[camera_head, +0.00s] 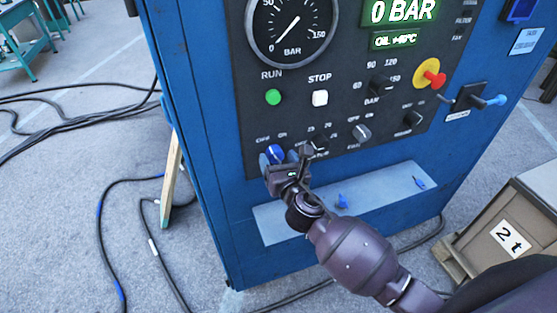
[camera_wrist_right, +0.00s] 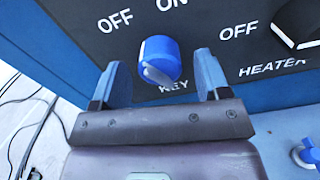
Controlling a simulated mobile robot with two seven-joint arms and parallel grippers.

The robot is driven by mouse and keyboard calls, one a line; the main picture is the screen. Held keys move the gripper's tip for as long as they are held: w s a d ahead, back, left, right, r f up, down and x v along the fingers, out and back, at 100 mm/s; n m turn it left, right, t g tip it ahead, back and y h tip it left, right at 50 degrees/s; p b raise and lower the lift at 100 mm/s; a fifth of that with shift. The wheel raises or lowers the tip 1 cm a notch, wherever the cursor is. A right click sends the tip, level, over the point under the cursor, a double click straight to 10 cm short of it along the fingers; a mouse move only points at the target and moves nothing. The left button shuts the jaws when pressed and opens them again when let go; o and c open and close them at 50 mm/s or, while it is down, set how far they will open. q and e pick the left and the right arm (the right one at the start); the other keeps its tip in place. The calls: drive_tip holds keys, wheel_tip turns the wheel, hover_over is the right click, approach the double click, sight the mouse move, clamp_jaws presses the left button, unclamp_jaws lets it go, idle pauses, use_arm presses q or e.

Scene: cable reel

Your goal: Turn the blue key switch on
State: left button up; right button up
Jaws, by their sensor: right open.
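The blue key switch (camera_head: 275,152) is on the dark control panel (camera_head: 345,110), at its lower left. In the right wrist view the blue key switch (camera_wrist_right: 160,58) sits above the label KEY, with OFF to its upper left and ON above. I cannot tell surely which mark it points to. My right gripper (camera_head: 285,163) is at the switch. In the wrist view my right gripper (camera_wrist_right: 164,75) is open, one blue finger on each side of the knob, with visible gaps. My left gripper is not in view.
The heater knob (camera_wrist_right: 298,22) is close right of the switch. A green RUN button (camera_head: 273,97) and white STOP button (camera_head: 320,98) are above. A grey ledge (camera_head: 380,199) with small blue pieces is below. Cables (camera_head: 105,215) lie on the floor at left.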

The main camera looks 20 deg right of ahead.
drive_tip(key=c, duration=0.9)
drive_tip(key=shift+m, duration=0.4)
drive_tip(key=m, duration=0.5)
drive_tip(key=shift+m, duration=0.3)
drive_tip(key=m, duration=0.5)
drive_tip(key=shift+m, duration=0.4)
drive_tip(key=o, duration=0.9)
